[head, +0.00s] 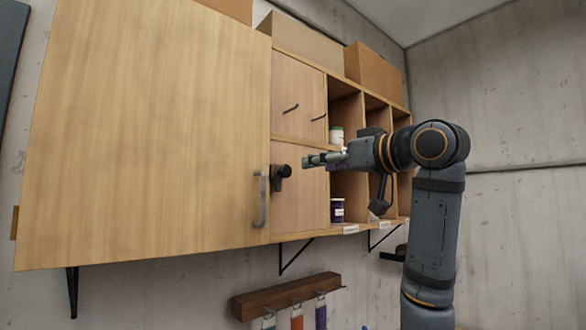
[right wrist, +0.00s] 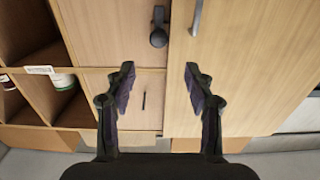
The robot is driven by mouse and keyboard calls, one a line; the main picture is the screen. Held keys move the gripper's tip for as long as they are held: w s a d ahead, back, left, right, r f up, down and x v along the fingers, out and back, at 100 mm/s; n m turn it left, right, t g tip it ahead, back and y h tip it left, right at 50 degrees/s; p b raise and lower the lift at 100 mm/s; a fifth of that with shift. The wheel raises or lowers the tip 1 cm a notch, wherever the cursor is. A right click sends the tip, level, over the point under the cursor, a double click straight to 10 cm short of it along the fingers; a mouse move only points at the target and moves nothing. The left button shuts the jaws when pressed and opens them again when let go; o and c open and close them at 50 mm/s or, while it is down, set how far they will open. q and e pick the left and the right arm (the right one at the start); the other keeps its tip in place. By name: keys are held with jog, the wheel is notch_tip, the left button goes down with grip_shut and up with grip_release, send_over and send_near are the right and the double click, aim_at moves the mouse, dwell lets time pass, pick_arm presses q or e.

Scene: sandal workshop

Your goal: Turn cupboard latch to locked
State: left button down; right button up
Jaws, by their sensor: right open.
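The black cupboard latch (head: 282,172) is a round knob on a dark plate. It sits on the wooden panel just right of the large cupboard door (head: 150,130), near the door's grey bar handle (head: 260,198). The latch also shows at the top of the right wrist view (right wrist: 158,36), beside the door edge. My right gripper (head: 312,159) is in front of the cupboard, a little right of the latch and apart from it. In the right wrist view its two fingers (right wrist: 159,72) are spread, with nothing between them. My left gripper is out of view.
Open cubbies (head: 375,105) lie to the right, holding a white jar (head: 336,136) and a dark blue jar (head: 337,211). Boxes (head: 374,70) stand on top. A wooden rack (head: 285,296) with hanging tubes is below. The space before the large door is clear.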

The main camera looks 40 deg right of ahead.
aim_at(287, 169)
jog(key=w+p, duration=0.1)
jog(key=w, duration=0.2)
jog(key=w+p, duration=0.2)
jog(key=w, duration=0.2)
jog(key=w+p, duration=0.2)
jog(key=w, duration=0.1)
jog(key=shift+w+a+r, duration=0.1)
jog(key=shift+w+a, duration=0.2)
jog(key=shift+a, duration=0.05)
jog(key=shift+w, duration=0.25)
jog(key=shift+s, duration=0.1)
jog(key=shift+c, duration=1.1)
grip_shut()
